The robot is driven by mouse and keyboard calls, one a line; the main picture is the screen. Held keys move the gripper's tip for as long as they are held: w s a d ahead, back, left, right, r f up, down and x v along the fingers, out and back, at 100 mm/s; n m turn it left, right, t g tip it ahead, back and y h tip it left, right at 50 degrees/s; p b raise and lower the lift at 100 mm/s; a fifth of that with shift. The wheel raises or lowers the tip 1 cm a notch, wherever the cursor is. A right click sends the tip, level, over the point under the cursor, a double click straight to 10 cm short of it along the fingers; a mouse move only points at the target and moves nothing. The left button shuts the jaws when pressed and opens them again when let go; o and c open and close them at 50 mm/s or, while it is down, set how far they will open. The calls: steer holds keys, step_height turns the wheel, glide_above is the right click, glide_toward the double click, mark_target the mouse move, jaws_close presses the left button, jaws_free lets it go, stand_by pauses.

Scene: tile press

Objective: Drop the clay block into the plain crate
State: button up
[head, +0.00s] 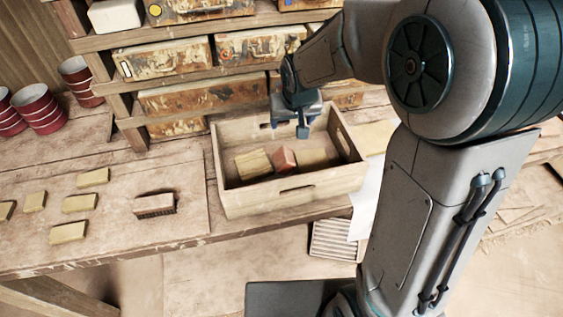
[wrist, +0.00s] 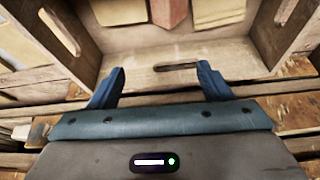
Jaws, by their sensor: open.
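The plain wooden crate (head: 290,197) stands on the bench, and its inside shows in the wrist view (wrist: 150,55). The reddish clay block (head: 284,160) lies on the crate floor between a yellowish block (head: 253,164) and a tan block (head: 312,159). The clay block shows cut off at the top of the wrist view (wrist: 176,12). My gripper (head: 290,123) is over the crate's back part, apart from the blocks. Its two blue fingers are spread and empty in the wrist view (wrist: 160,82).
Shelves behind hold several paint-stained crates (head: 168,60). On the left of the bench lie several yellowish blocks (head: 80,203) and a brush (head: 155,205). Red cups (head: 40,110) stand at the far left. A slatted tray (head: 332,240) is below the bench edge.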

steer(key=b+v, duration=0.1)
steer(key=v, duration=1.2)
steer(key=shift+s+r, duration=0.15)
steer(key=shift+r, duration=0.15)
steer(key=s+d+f, duration=0.2)
steer(key=s+d, duration=0.1)
steer(key=s, duration=0.2)
steer(key=s+d+f+m, duration=0.1)
steer(key=s+d+f, duration=0.2)
steer(key=s, duration=0.3)
steer(key=s+d+f+g, duration=0.1)
steer(key=s+d+f, duration=0.1)
steer(key=s, duration=0.4)
steer(key=shift+d+f+m+h, duration=0.3)
steer(key=shift+d, duration=0.5)
steer(key=shift+w, duration=0.1)
